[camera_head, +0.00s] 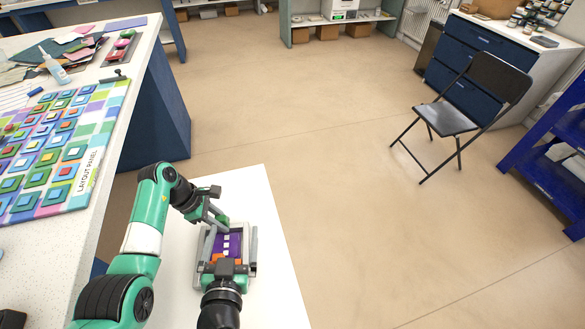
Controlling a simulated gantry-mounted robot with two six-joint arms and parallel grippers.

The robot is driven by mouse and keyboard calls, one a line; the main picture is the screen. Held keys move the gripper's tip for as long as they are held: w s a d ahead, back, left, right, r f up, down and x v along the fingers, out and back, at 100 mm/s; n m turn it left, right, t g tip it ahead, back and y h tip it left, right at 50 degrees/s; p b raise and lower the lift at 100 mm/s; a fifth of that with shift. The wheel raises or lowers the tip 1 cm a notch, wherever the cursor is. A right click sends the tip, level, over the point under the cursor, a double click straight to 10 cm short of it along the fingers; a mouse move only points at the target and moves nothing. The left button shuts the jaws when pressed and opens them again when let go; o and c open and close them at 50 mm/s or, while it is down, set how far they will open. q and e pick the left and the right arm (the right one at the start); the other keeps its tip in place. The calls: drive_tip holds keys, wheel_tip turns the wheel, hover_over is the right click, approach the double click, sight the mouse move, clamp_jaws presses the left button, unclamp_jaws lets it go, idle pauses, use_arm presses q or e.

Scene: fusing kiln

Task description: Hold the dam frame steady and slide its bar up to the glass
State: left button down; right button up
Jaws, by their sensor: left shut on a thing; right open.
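The dam frame (254,248) is a small grey rectangular frame lying on the white table top. Inside it lies purple glass (234,243) with a column of small white squares and some orange at its near end. My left gripper (219,219) is shut on the frame at its far left part. My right gripper (226,268) is open at the near end of the frame, over or close to the orange part. It hides the near side of the frame, and I cannot clearly make out the bar there.
A white worktop at left holds a colourful layout panel (60,148), a glue bottle (55,68) and glass sheets (75,40). The white table (262,190) is bare around the frame. A black folding chair (447,118) stands on the open floor.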

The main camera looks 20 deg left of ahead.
drive_tip(key=w+d+r+t, duration=0.1)
drive_tip(key=w+d+r, duration=0.1)
drive_tip(key=r, duration=0.3)
drive_tip(key=w+d+r+m+t, duration=0.1)
drive_tip(key=w+d+r, duration=0.2)
drive_tip(key=d+r, duration=0.2)
drive_tip(key=w+d+r+m+t, duration=0.1)
drive_tip(key=w+d+r, duration=0.2)
drive_tip(key=r, duration=0.4)
drive_tip(key=shift+w+d+t, duration=0.15)
drive_tip(key=shift+d+t, duration=0.15)
drive_tip(key=shift+d, duration=0.25)
use_arm(q)
drive_tip(key=c, duration=0.6)
unclamp_jaws()
drive_tip(key=shift+r, duration=0.1)
drive_tip(key=v, duration=0.7)
drive_tip(key=shift+r, duration=0.2)
